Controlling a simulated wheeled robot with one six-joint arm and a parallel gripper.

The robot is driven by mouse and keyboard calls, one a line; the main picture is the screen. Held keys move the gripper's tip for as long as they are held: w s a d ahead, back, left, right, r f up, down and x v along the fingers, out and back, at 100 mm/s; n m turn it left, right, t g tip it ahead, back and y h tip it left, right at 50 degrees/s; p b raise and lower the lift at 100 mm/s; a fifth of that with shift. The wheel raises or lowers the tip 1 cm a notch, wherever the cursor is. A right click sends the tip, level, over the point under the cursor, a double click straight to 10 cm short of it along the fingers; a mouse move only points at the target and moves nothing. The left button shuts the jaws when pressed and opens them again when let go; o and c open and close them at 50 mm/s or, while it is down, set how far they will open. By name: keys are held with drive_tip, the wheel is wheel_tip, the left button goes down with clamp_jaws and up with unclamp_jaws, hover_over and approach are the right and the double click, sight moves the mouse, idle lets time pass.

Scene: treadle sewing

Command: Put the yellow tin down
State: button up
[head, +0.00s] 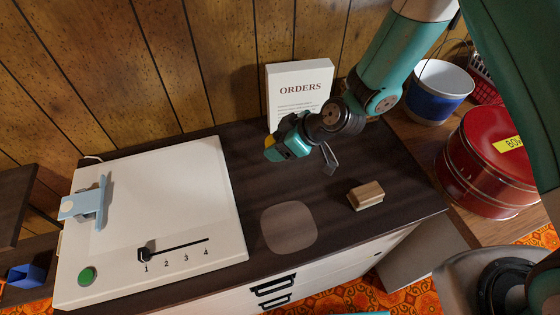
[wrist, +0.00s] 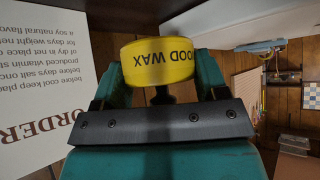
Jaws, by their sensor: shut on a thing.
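The yellow tin (wrist: 157,63), labelled "WOOD WAX", is held between the two fingers of my gripper (wrist: 160,85) in the wrist view. In the head view only a small yellow part of the tin (head: 270,141) shows at the tip of my gripper (head: 278,147). My gripper is shut on the tin in front of the ORDERS board (head: 300,88), and the tin appears held above the dark cabinet top (head: 240,140). The exact height of the tin cannot be told.
A pale rounded patch (head: 289,227) lies on the cabinet top, with bare room around it. A wooden block (head: 366,195) is to its right. A white panel with a slider (head: 165,215) fills the left. A red tin (head: 490,160) and blue-white pot (head: 437,92) stand right.

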wheel_tip(320, 180, down, 8)
drive_tip(key=shift+f+p, duration=0.2)
drive_tip(key=shift+p, duration=0.2)
drive_tip(key=shift+f, duration=0.1)
drive_tip(key=o, duration=0.9)
drive_tip(key=shift+o, duration=0.2)
